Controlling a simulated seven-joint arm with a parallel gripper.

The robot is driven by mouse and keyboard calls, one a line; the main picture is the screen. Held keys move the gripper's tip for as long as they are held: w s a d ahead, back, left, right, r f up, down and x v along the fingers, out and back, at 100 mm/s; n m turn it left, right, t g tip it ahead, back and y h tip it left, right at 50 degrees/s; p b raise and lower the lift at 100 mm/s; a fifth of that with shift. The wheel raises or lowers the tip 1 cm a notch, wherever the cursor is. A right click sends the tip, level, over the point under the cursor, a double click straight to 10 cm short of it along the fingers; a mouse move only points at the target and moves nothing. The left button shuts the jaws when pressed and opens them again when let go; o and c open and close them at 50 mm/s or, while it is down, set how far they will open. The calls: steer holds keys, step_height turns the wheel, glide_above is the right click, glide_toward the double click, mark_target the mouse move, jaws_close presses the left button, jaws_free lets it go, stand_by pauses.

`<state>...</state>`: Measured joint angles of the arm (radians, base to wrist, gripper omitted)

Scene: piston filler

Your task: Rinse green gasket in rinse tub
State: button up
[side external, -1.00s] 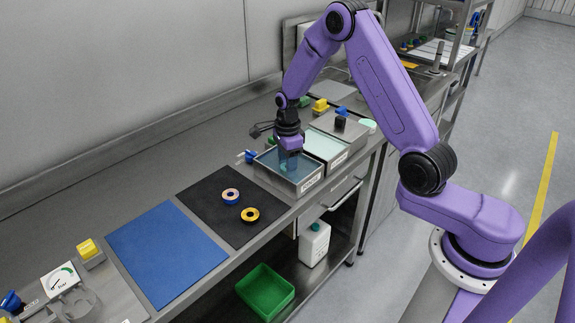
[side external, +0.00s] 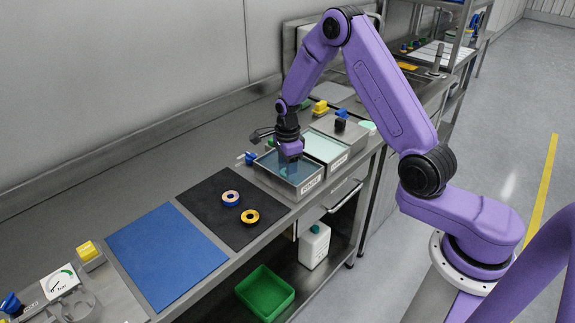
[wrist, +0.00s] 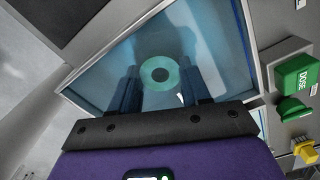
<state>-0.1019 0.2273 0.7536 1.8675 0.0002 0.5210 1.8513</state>
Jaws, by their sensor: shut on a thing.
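The green gasket (wrist: 145,74) is a flat ring with a dark hole. In the wrist view it sits between my two dark fingertips, seen through or over bluish liquid. My gripper (side external: 289,166) is shut on the gasket and points down into the left metal tub (side external: 272,181), which holds blue liquid and has a white label on its front. The fingers reach into the tub, inside its walls. In the side view the gasket is hidden or too small to make out.
A second tub (side external: 347,158) with pale liquid stands directly to the right. To the left lie a black mat (side external: 206,188) with a pink-and-blue ring (side external: 224,202) and a yellow ring (side external: 243,218), then a blue mat (side external: 165,250). A green DOSE button (wrist: 297,76) shows in the wrist view.

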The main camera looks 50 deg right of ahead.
steer(key=shift+r, duration=0.1)
stand_by(0.3)
steer(key=shift+r, duration=0.8)
steer(key=shift+r, duration=2.25)
steer(key=shift+r, duration=2)
